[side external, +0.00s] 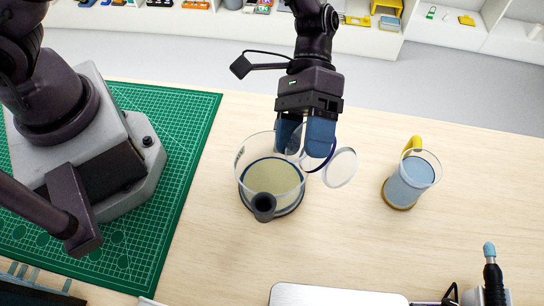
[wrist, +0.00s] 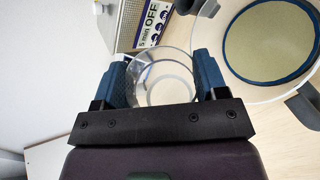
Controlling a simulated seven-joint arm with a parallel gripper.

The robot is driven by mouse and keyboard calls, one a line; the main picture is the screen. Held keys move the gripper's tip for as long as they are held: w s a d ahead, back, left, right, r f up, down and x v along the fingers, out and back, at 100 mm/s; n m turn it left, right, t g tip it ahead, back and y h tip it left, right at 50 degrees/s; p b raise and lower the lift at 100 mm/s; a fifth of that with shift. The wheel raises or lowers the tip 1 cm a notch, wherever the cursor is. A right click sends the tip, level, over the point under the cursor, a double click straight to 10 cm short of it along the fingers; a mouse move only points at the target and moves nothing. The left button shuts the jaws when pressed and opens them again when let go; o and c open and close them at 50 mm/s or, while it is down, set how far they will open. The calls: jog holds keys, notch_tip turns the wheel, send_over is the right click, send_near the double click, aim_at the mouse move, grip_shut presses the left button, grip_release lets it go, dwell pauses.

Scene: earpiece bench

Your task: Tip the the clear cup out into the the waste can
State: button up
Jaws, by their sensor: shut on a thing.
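My gripper (side external: 308,150) is shut on the clear cup (side external: 341,168), with its blue fingers on either side of the cup's wall. The cup lies tipped on its side in the air, and in the wrist view (wrist: 165,82) it shows between the fingers. I see no contents in it. A wide see-through round container, seemingly the waste can (side external: 270,180), stands upright on the table just left of and below the gripper. It has an olive-yellow inside bottom, a dark blue ring and a dark grip at the front. It fills the upper right of the wrist view (wrist: 268,42).
A glass with bluish contents (side external: 410,182) stands on a round brown base at the right, a yellow thing (side external: 413,144) behind it. A green cutting mat (side external: 190,130) lies at the left. A pale plate (side external: 335,296) and a blue-tipped tool (side external: 491,270) are at the front. Table between is clear.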

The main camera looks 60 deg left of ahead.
aim_at(355, 162)
jog(key=shift+w+d+r+n+g+y, duration=0.2)
jog(key=shift+r+n+g+y, duration=0.1)
jog(key=shift+r, duration=0.15)
jog(key=shift+w+d+r+n+g+y, duration=0.1)
jog(key=shift+d+r+n+g+y, duration=0.05)
jog(key=shift+r+n+g+y, duration=0.2)
jog(key=shift+w+d+r, duration=0.1)
jog(key=shift+w+d, duration=0.05)
jog(key=shift+d, duration=0.05)
jog(key=w+d+f+n+g+y, duration=0.1)
jog(key=f, duration=0.1)
jog(key=w+d+f+n+g+y+b, duration=0.1)
jog(key=w+d+f+n, duration=0.1)
jog(key=shift+d+f, duration=0.1)
jog(key=shift+d, duration=0.15)
jog(key=shift+w+d+f+n+g, duration=0.2)
jog(key=shift+w+n+g, duration=0.05)
jog(key=shift+w+d+f+n+g+y+b, duration=0.15)
jog(key=shift+w+d+n+g+y+b, duration=0.25)
jog(key=shift+w+d+n+y, duration=0.1)
